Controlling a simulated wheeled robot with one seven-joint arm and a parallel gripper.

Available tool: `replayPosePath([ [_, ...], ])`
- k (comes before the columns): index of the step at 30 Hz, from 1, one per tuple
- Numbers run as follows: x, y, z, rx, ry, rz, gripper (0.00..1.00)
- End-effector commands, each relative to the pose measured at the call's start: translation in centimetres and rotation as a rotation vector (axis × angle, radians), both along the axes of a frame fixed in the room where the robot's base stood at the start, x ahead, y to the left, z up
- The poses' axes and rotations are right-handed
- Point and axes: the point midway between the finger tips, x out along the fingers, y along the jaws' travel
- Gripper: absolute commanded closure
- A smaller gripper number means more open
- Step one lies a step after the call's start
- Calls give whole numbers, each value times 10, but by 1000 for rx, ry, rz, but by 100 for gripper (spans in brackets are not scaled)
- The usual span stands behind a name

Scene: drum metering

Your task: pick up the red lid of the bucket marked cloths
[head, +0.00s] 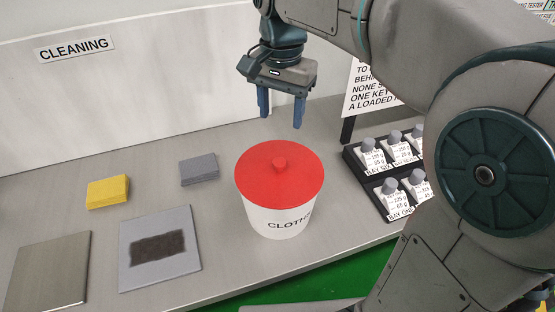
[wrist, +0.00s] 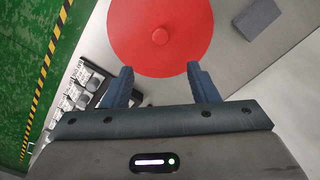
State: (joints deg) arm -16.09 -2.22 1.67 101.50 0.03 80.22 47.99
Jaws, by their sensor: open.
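The red lid (head: 279,178) is round with a small knob (head: 280,162) at its centre. It sits on top of the white bucket (head: 272,222), whose front lettering reads as CLOTHS, partly cut off by the curve. My gripper (head: 281,121) is open and empty, above and behind the lid in the head view, fingers pointing down. In the wrist view the lid (wrist: 160,55) and its knob (wrist: 160,37) lie ahead of my open fingers (wrist: 162,80), with the knob roughly centred between them sideways.
A yellow sponge (head: 108,191), a grey block (head: 199,169), a stained plate (head: 160,248) and a bare plate (head: 48,272) lie left of the bucket. A black rack (head: 368,179) of labelled, grey-topped items and a sign (head: 371,90) stand to the right. Bench (head: 226,254) space is clear around the bucket's left.

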Motion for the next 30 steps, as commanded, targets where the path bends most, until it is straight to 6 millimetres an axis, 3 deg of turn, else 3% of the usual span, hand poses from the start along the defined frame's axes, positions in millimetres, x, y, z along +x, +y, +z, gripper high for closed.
replayPosePath([
  [5, 3, 4, -16, -3, 14, -20, 46],
  [13, 3, 4, -68, -3, 14, -19, 46],
  [23, 2, 3, -96, -3, 12, -18, 46],
  [30, 1, 3, -131, -4, 13, -17, 46],
])
